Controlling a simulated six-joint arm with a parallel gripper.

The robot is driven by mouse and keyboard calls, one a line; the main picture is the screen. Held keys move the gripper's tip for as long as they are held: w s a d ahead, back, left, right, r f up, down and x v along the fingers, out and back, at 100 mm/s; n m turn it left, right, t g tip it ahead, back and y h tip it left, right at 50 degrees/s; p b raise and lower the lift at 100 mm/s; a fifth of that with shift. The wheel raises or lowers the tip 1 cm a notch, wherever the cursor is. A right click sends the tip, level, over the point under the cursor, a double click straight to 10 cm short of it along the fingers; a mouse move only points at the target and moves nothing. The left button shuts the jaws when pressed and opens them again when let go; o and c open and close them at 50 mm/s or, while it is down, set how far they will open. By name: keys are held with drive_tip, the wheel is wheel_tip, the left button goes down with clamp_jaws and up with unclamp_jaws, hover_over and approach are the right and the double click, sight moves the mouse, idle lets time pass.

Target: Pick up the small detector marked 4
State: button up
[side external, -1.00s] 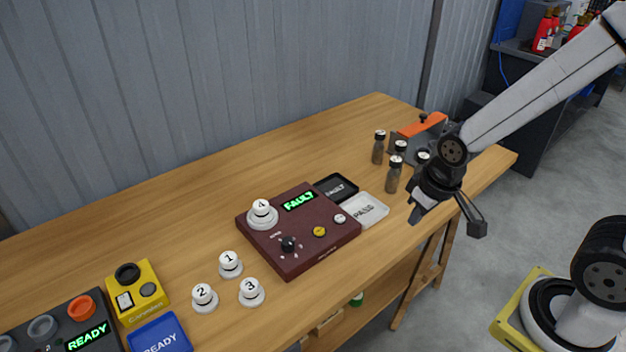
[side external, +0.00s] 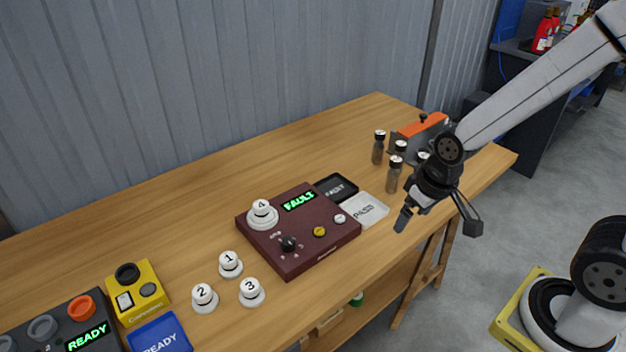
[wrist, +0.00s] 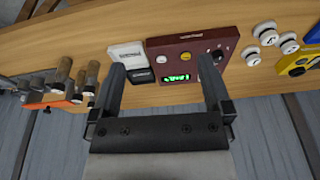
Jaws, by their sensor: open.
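The small white detector marked 4 (side external: 262,213) sits on the left part of a dark red tester box (side external: 318,245) whose green display reads FAULT. My gripper (side external: 438,222) is open and empty near the table's front edge, to the right of the tester and apart from it. In the wrist view my open gripper (wrist: 160,82) has the tester (wrist: 183,48) beyond its fingers; the detector marked 4 is mostly hidden there by a finger. Detectors marked 1 (side external: 230,264), 2 (side external: 204,297) and 3 (side external: 251,291) stand on the table left of the tester.
A black FAULT tray (side external: 337,186) and a white PASS tray (side external: 372,210) lie right of the tester. Several brown bottles (side external: 394,176) stand near an orange-topped device (side external: 424,124). A yellow box (side external: 138,296) and a blue READY tray (side external: 160,337) are at the left.

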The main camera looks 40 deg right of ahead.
drive_tip(key=w+a+f+m+g+y, duration=0.2)
drive_tip(key=w+a+f+m+y, duration=0.1)
drive_tip(key=w+m, duration=0.4)
drive_tip(key=m+t+y, duration=0.3)
drive_tip(key=m+y, duration=0.3)
drive_tip(key=m, duration=0.6)
approach(261, 208)
drive_tip(key=s, duration=0.2)
drive_tip(key=s+f, duration=0.1)
drive_tip(key=s, duration=0.1)
drive_tip(key=s+a+f, duration=0.1)
drive_tip(key=s, duration=0.2)
drive_tip(key=w+m+t, duration=0.1)
drive_tip(key=w, duration=0.1)
drive_tip(key=w+f+m+t+y, duration=0.1)
drive_tip(key=w+m, duration=0.1)
drive_tip(key=w+f+m+t, duration=0.1)
drive_tip(key=w, duration=0.1)
drive_tip(key=shift+d+f+y, duration=0.15)
drive_tip(key=shift+y, duration=0.25)
drive_tip(key=shift+w+d+f+m+t, duration=0.15)
drive_tip(key=shift+w+f+m+t, duration=0.05)
drive_tip(key=shift+w+m+t, duration=0.45)
drive_tip(key=shift+x, duration=1.25)
drive_tip(key=shift+s, duration=0.1)
drive_tip(key=shift+x, duration=2.65)
drive_tip(key=shift+s, duration=0.15)
